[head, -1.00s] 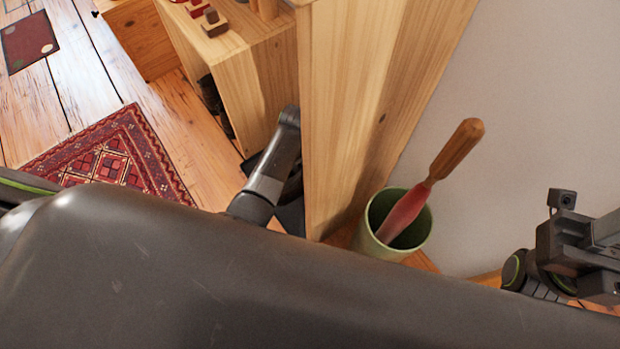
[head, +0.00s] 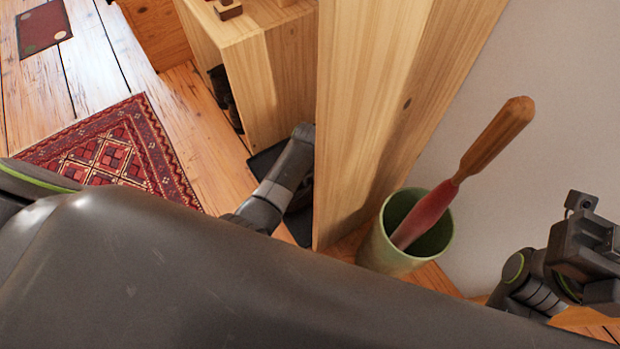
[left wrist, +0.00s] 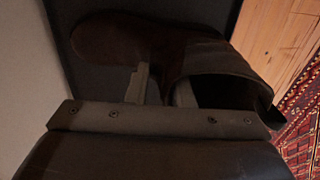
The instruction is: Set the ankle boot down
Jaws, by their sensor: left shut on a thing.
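The brown ankle boot (left wrist: 110,38) fills the upper part of the left wrist view, toe to the left and its shaft opening to the right. My left gripper (left wrist: 162,88) is shut on the boot near its shaft. The boot is over a dark tray (left wrist: 205,14); I cannot tell whether it touches it. In the head view the tray (head: 264,160) lies on the floor, partly hidden by my left arm and a wooden panel. My right wrist (head: 585,250) shows at the right edge, its fingers not clear.
A tall wooden panel (head: 365,110) stands right of the tray. A green pot (head: 385,250) holds a wooden-handled, red tool (head: 490,140). A wooden cabinet (head: 270,90) is behind the tray. A red patterned rug (head: 115,155) lies on the floor to the left.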

